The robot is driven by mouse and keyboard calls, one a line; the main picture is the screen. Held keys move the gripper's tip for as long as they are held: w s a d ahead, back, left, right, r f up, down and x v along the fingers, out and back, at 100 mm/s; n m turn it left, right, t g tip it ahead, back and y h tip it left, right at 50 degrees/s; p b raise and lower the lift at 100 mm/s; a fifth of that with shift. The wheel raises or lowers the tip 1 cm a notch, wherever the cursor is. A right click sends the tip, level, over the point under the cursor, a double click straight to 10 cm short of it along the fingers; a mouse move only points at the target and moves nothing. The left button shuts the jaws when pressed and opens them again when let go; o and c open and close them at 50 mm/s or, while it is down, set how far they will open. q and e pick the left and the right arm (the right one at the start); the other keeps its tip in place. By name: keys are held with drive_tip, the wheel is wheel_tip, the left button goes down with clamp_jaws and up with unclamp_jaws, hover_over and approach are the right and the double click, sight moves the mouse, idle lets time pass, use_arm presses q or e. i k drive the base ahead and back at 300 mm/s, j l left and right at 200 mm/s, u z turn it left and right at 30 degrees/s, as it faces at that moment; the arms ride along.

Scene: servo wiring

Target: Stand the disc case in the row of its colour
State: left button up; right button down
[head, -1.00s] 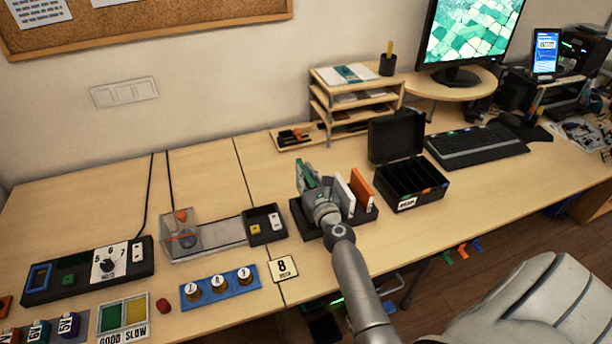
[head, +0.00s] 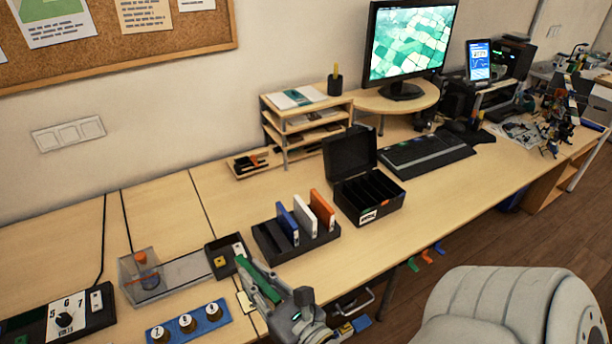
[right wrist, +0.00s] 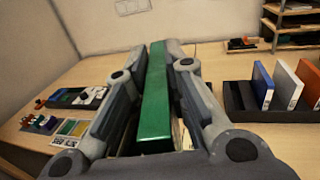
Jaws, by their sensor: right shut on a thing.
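My right gripper (head: 272,288) is shut on a green disc case (head: 258,280), held above the table's front edge, apart from the rack. In the right wrist view the green case (right wrist: 155,100) stands between the two fingers. A black rack (head: 268,246) holds a blue case (head: 287,224), a white case (head: 306,218) and an orange case (head: 322,209) upright, with bare space at its left end. To its right an open black box (head: 392,206) has several slots and a white label; its lid is raised. My left gripper is not in view.
A blue strip with several knobs (head: 189,325) and a clear bin with a tray (head: 185,270) lie left of the gripper. A keyboard (head: 428,153) and a shelf unit (head: 305,122) stand behind. The table right of the rack's front is clear.

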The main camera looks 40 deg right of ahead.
sight(350, 212)
drive_tip(key=z, duration=1.1)
drive_tip(key=i+l+z, duration=0.25)
drive_tip(key=i, duration=0.15)
drive_tip(key=i+z, duration=0.3)
drive_tip(key=i, duration=0.15)
